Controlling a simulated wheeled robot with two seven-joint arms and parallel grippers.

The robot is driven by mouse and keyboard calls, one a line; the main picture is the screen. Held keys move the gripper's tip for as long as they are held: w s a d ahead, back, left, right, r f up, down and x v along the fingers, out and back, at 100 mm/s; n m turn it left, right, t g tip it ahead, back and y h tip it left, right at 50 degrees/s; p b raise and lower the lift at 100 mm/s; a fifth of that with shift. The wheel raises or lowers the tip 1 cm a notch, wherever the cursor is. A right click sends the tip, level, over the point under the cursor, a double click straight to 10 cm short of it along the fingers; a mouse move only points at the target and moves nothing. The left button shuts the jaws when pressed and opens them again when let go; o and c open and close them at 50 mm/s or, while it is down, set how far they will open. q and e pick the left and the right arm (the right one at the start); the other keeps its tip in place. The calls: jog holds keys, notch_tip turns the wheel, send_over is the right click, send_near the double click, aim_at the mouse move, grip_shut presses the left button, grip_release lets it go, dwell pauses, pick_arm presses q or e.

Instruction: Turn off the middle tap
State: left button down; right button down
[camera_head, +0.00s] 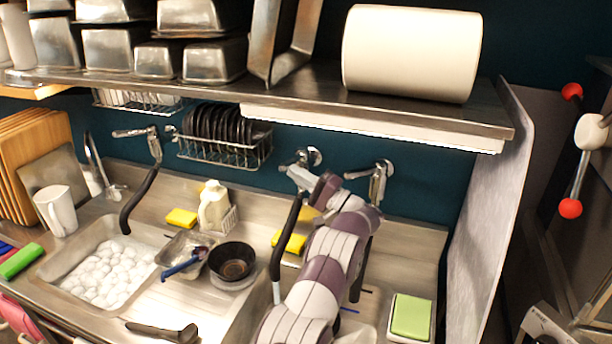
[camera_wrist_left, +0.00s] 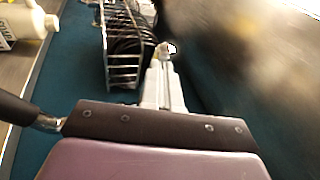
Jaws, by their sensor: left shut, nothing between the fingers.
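The middle tap (camera_head: 313,156) is a chrome wall tap below the shelf, with a black hose (camera_head: 284,240) hanging from it. My left gripper (camera_head: 292,170) is at this tap, its pale fingers shut and empty in front of the tap body. I cannot tell whether they touch the handle, which they partly hide. In the left wrist view the shut fingers (camera_wrist_left: 166,52) point up toward the wall, and a bit of metal pipe with a black hose (camera_wrist_left: 18,110) shows at left. My right gripper is not in view.
A left tap (camera_head: 150,142) and a right tap (camera_head: 377,178) flank it. A wire rack of dark plates (camera_head: 222,150) hangs left, also in the wrist view (camera_wrist_left: 122,50). The metal shelf (camera_head: 330,98) overhangs the wall. Yellow sponges and a bottle (camera_head: 213,205) stand behind the sinks.

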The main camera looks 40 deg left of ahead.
pick_arm(q)
jog(key=a+m+t, duration=0.1)
jog(key=t, duration=0.1)
jog(key=a+m+t+p, duration=0.1)
jog(key=t, duration=0.1)
jog(key=s+a+m+t+p, duration=0.1)
jog(key=t, duration=0.1)
jog(key=shift+s, duration=0.1)
jog(key=a+m+t, duration=0.1)
jog(key=a+t, duration=0.1)
jog(key=shift+s+a+f+m+t+h+b, duration=0.2)
jog(key=shift+a+m+t+h+b, duration=0.1)
jog(key=shift+m+t+b, duration=0.1)
jog(key=shift+r, duration=0.15)
dwell(0.4)
